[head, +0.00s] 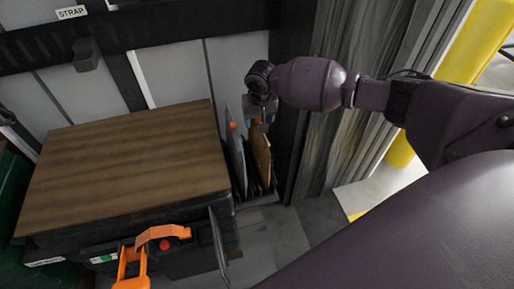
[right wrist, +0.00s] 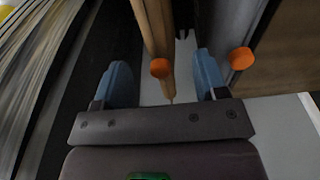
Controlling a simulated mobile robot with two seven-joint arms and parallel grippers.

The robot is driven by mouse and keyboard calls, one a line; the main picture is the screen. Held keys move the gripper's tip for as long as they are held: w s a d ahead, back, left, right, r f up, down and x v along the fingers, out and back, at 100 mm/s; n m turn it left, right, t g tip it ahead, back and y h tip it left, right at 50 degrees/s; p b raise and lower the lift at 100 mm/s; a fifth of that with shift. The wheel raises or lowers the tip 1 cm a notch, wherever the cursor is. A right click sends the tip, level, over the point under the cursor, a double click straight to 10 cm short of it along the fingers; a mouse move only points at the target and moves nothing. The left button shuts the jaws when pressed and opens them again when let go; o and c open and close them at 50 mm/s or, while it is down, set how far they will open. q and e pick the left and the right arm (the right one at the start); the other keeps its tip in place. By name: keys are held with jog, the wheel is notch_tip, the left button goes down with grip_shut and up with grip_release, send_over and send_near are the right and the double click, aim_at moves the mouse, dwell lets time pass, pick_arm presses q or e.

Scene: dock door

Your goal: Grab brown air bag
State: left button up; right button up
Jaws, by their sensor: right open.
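The brown air bag (head: 262,160) stands on edge in a narrow rack beside the wood-topped cabinet. In the right wrist view the brown bag (right wrist: 154,27) shows edge-on with an orange cap. My right gripper (head: 262,112) points down at the bag's top. Its blue fingers (right wrist: 163,77) are open, one on each side of the brown bag's edge, with a gap visible on both sides. A grey bag (head: 237,155) with an orange cap stands left of the brown one. It lies just beyond the other finger in the right wrist view (right wrist: 232,30). My left gripper is out of view.
The cabinet's wooden top (head: 130,155) is bare. An orange handled tool (head: 160,236) is at its front. A dark wall post and a ribbed curtain-like panel (head: 345,110) stand close on the right, with a yellow post (head: 475,45) beyond.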

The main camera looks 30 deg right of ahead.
aim_at(258, 147)
jog(key=f+b, duration=0.1)
jog(key=f, duration=0.1)
jog(key=w+f, duration=0.1)
jog(key=f, duration=0.1)
jog(key=shift+d+f+b, duration=0.15)
jog(key=shift+f+b, duration=0.2)
grip_shut()
